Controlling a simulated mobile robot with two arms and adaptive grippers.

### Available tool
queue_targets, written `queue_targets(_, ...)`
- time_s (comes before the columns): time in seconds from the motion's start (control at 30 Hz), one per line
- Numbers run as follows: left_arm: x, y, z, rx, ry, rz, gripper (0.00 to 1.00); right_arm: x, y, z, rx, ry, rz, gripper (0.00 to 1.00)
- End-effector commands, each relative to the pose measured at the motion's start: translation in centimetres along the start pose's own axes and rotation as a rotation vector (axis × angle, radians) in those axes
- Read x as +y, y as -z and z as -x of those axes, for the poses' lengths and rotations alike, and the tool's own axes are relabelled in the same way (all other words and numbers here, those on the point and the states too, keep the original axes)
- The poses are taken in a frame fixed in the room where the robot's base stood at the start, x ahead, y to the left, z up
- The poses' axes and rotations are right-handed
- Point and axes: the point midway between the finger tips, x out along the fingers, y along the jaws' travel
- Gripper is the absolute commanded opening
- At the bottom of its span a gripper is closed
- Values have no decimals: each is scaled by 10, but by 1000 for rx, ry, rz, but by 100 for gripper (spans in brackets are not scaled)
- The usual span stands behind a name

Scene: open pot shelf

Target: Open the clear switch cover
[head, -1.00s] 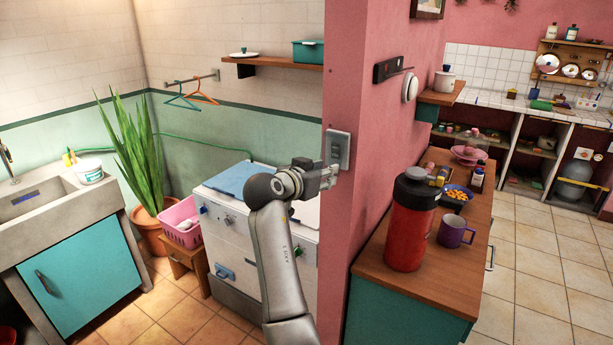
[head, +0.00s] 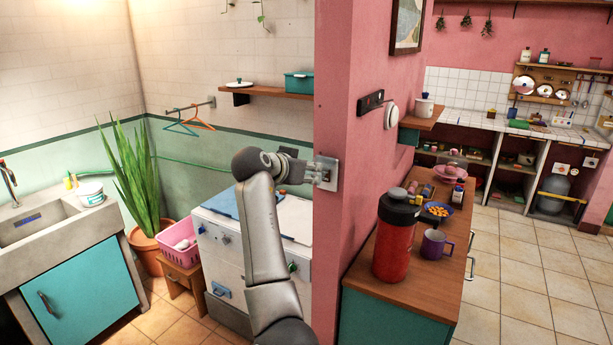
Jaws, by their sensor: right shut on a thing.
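The switch plate (head: 333,168) is mounted on the narrow end face of the pink wall, near the middle of the head view. My right gripper (head: 325,174) is at its front, with its fingers shut on the clear switch cover. The fingers hide much of the cover, and it is too small to tell how far the cover is tilted from the plate. My left gripper is not in view.
A red flask (head: 396,238) and a purple mug (head: 434,244) stand on the wooden counter (head: 388,292) right of the wall. A white washing machine (head: 222,249) stands behind my arm. A potted plant (head: 128,190) and sink (head: 40,232) are left.

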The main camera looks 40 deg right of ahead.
Motion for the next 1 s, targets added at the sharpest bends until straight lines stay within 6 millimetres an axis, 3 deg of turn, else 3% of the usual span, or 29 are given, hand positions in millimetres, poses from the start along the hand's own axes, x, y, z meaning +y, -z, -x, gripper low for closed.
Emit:
queue_targets(0.03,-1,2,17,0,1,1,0,1,27,7,-33,5,-15,0)
queue_targets(0.2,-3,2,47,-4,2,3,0,1,43,9,-198,5,-12,0)
queue_targets(0.4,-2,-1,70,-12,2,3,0,2,57,6,-377,5,-10,0)
queue_targets(1.0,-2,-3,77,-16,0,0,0,2,69,-1,-625,3,-7,0)
